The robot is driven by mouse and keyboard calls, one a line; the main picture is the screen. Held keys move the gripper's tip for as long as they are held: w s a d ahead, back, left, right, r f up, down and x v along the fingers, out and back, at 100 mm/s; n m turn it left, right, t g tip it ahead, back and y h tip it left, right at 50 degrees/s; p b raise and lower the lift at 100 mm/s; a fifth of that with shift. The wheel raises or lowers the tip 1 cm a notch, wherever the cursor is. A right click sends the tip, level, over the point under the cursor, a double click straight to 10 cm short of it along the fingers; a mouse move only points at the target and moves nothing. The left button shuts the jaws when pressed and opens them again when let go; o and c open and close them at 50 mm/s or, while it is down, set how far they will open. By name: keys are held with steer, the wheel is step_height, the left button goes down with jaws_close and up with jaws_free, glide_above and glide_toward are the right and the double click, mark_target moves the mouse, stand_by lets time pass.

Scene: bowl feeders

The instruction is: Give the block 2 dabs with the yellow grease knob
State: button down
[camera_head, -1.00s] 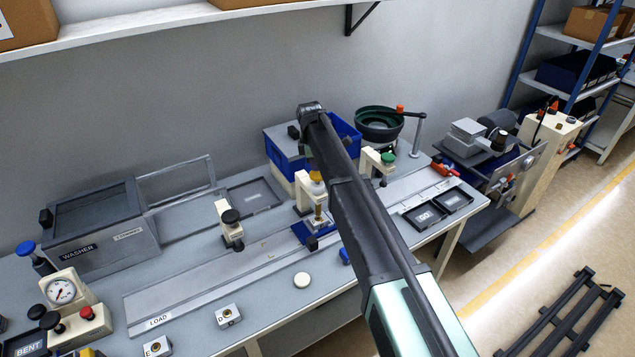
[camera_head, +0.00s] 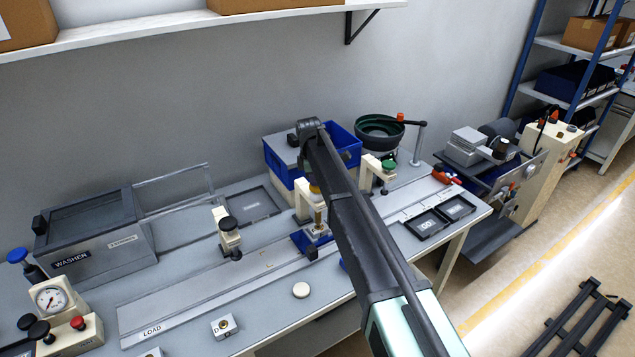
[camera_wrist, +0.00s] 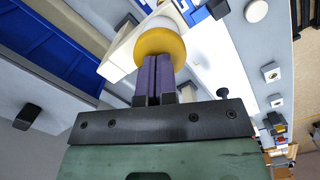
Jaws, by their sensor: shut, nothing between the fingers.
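The yellow grease knob (camera_head: 315,188) tops a cream stand at mid bench, partly hidden by my arm in the head view. Below it, a brass-coloured stem points down at a small metal block (camera_head: 318,233) in a blue holder (camera_head: 306,245). In the wrist view the knob (camera_wrist: 160,42) is large, right at the tips of my gripper (camera_wrist: 157,60). The purple fingers are together with nothing between them. They overlap the knob's edge in the picture; I cannot tell whether they touch it. The block is not clear in the wrist view.
A green-knobbed stand (camera_head: 388,165) is right of the yellow one, and a black-knobbed stand (camera_head: 229,232) left. A blue bin (camera_head: 345,145) and a bowl feeder (camera_head: 380,132) are behind. A white disc (camera_head: 301,290) lies in front; the bench around it is mostly clear.

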steer(key=a, duration=0.1)
steer(key=a+r, duration=0.1)
steer(key=shift+s+a+p, duration=0.15)
steer(key=shift+a+p, duration=0.2)
steer(key=shift+a, duration=0.05)
steer(key=shift+r, duration=0.1)
step_height(320, 180, up, 10)
steer(key=a+p, duration=0.1)
steer(key=p, duration=0.9)
steer(key=shift+r+p, duration=0.25)
steer(key=shift+p, duration=0.1)
steer(key=shift+s, duration=0.1)
